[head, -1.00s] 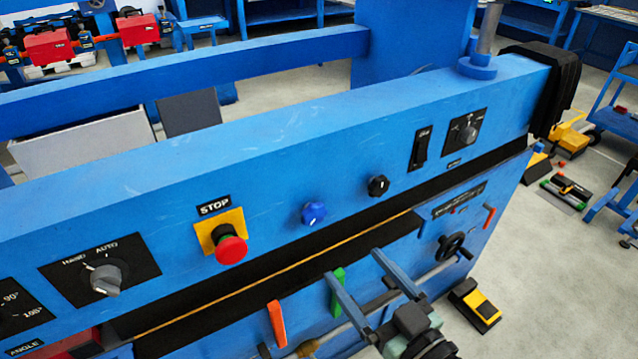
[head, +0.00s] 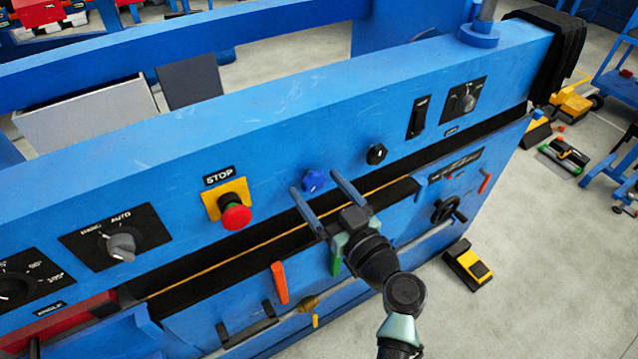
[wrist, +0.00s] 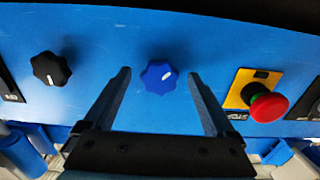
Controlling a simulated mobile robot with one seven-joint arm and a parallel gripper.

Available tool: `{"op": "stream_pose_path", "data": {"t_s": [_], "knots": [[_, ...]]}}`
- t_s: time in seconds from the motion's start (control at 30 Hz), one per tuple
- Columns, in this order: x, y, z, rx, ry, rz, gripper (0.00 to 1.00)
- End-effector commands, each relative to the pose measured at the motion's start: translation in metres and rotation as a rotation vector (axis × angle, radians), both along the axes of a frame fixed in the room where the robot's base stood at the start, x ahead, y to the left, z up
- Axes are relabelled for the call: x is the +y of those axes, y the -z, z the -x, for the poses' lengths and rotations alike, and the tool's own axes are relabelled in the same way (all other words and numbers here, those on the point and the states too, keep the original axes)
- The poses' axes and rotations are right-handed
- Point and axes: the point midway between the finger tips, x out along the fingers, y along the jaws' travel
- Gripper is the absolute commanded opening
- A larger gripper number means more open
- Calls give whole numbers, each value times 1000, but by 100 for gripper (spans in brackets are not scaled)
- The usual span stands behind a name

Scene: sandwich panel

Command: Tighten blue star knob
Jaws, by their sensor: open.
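The blue star knob (head: 314,181) sits on the front face of the blue machine beam, between the red stop button and a black star knob. My gripper (head: 313,182) is open, with its two fingers pointing at the panel on either side of the blue knob. In the wrist view the blue star knob (wrist: 158,76) shows between the fingertips of my gripper (wrist: 158,74), with a gap on both sides. The fingers do not touch the knob.
The red stop button (head: 236,215) on its yellow plate is left of the knob. The black star knob (head: 376,154) is to the right. A grey selector knob (head: 121,245) is further left. Orange (head: 280,283) and green (head: 336,262) handles stand below the beam.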

Motion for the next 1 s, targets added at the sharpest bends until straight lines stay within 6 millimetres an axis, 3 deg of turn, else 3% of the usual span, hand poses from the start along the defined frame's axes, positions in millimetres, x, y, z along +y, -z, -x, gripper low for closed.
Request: {"op": "stream_pose_path", "data": {"t_s": [0.37, 0.8, 1.0], "knots": [[3, 0, -5, 0, 1, 0, 89], [2, 0, -5, 0, 1, 0, 10], [2, 0, -4, 5, 1, -8, 6]]}}
